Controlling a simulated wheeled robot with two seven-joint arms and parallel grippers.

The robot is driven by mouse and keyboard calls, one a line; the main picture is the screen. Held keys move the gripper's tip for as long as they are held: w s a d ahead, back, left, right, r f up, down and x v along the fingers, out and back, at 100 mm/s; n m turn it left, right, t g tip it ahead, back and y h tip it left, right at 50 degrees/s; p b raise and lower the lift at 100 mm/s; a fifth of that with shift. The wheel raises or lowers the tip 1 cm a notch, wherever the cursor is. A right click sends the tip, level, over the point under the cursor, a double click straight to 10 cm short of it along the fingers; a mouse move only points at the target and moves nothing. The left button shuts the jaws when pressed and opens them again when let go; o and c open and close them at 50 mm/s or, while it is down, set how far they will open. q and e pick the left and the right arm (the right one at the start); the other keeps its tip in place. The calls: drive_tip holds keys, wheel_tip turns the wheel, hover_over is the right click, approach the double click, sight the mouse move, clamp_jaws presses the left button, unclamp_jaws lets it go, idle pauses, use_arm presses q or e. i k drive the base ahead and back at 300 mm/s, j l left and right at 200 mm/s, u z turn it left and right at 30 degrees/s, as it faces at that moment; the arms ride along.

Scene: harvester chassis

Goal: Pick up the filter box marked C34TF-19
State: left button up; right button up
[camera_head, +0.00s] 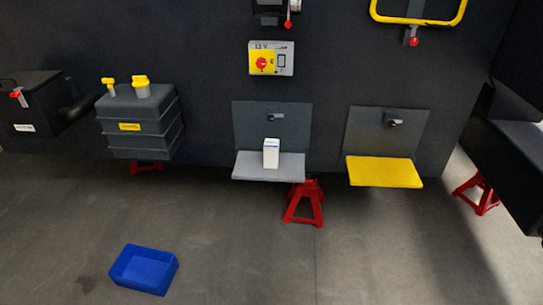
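A small white box (271,154) with a blue band near its top stands upright on the grey shelf (258,170). The shelf is a fold-down ledge in front of a dark panel on the machine wall. The box's marking is too small to read, so I cannot tell whether it says C34TF-19. No other box like it shows. Neither of my grippers is in view.
A yellow shelf (384,173) sits to the right, empty. A blue bin (144,268) lies on the floor at lower left. Red stands (304,203) are under the chassis. A dark tank (139,120) and a switch panel (271,58) are on the wall. The floor centre is clear.

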sight(270, 146)
drive_tip(key=i+j+z, duration=0.25)
drive_tip(key=i+j, duration=0.2)
drive_tip(key=i, duration=0.35)
drive_tip(key=i+j+z, duration=0.25)
drive_tip(key=i+j, duration=0.4)
drive_tip(key=i+l, duration=0.05)
drive_tip(key=i, duration=0.05)
